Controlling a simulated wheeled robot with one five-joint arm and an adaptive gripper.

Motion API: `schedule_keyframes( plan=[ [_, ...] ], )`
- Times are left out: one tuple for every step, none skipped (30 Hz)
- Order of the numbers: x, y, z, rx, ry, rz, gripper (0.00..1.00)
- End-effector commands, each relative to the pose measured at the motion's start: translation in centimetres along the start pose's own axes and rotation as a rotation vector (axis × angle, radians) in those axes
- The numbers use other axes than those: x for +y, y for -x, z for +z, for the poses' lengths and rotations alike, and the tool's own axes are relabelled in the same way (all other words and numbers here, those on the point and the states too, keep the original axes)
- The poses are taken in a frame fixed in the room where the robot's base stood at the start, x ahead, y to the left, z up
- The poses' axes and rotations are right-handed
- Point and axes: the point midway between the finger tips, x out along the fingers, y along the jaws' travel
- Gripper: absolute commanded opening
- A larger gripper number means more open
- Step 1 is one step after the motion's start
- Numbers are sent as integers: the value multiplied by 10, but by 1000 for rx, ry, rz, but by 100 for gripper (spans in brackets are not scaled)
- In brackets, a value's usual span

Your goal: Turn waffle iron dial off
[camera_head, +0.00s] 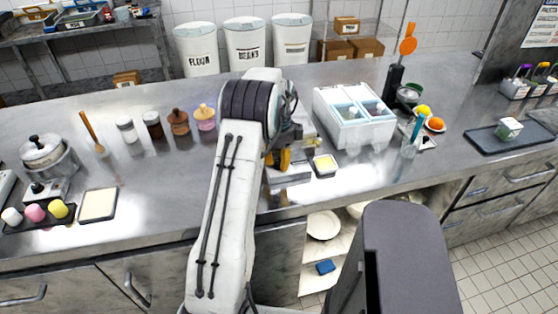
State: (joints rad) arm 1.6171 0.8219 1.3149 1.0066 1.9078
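A silver, boxy metal appliance (294,178), which looks like the waffle iron, stands near the counter's front edge at the middle of the picture. My arm hides much of it, and I cannot make out its dial. My arm reaches over the counter from below and bends down just at the appliance. My gripper (285,158) shows only in part, as dark and yellow pieces close above or against the appliance. I cannot tell whether it touches, nor see its fingertips clearly.
Jars (179,122) stand to the left, with a pale board (98,205) further left. The counter between is clear.

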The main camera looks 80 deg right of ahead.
Motion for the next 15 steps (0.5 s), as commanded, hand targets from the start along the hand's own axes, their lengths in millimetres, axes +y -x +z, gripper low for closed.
schedule_keyframes(
  plan=[
    [0, -1, 0, 1, 0, 2, 32],
    [0, -1, 0, 1, -1, 2, 35],
    [0, -1, 0, 0, -1, 1, 38],
    [0, 0, 0, 0, -1, 1, 41],
    [0, 0, 0, 0, -1, 0, 44],
    [0, 0, 0, 0, -1, 0, 47],
    [0, 0, 0, 0, -1, 0, 50],
    [0, 0, 0, 0, -1, 0, 52],
    [0, 0, 0, 0, -2, -1, 52],
    [0, 0, 0, 0, -2, -1, 52],
    [0, 0, 0, 0, -2, -1, 52],
    [0, 0, 0, 0, -2, -1, 52],
    [0, 0, 0, 0, -2, -1, 52],
    [0, 0, 0, 0, -2, -1, 52],
    [0, 1, 0, -1, -2, -1, 52]
  ],
)
